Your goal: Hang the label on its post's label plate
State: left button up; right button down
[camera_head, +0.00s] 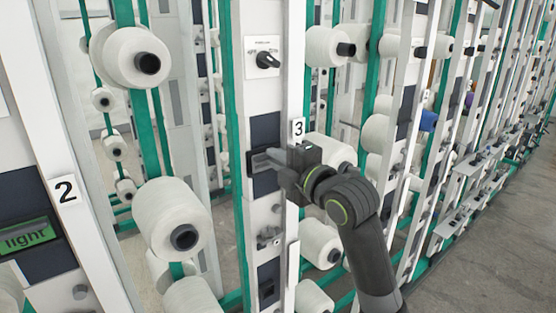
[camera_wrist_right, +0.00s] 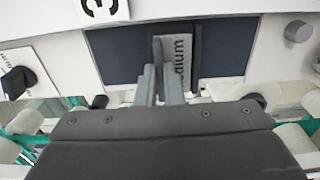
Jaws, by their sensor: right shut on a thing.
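The label is a grey card with dark lettering ending in "dium" (camera_wrist_right: 183,48), seen in the right wrist view in front of the dark blue label plate (camera_wrist_right: 118,52). The plate is on the white post numbered 3 and shows in the head view (camera_head: 265,131). My right gripper (camera_head: 262,161) reaches the plate from the right; its fingers (camera_wrist_right: 160,85) are shut on the label's near edge. The fingers cover part of the label. Whether the label touches the plate or hangs on it I cannot tell. My left gripper is not in view.
A number 3 tag (camera_head: 298,128) sits beside the plate. Post 2 at left carries a green "light" label (camera_head: 25,236). White yarn cones (camera_head: 172,217) stick out on both sides of post 3. A black rotary switch (camera_head: 267,60) is above. Open floor (camera_head: 500,240) lies at right.

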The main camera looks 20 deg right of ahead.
jog(key=shift+w, duration=0.2)
jog(key=c, duration=1.2)
grip_release()
jog(key=shift+c, duration=0.2)
jog(key=p+v, duration=0.1)
jog(key=v, duration=0.6)
jog(key=shift+p, duration=0.4)
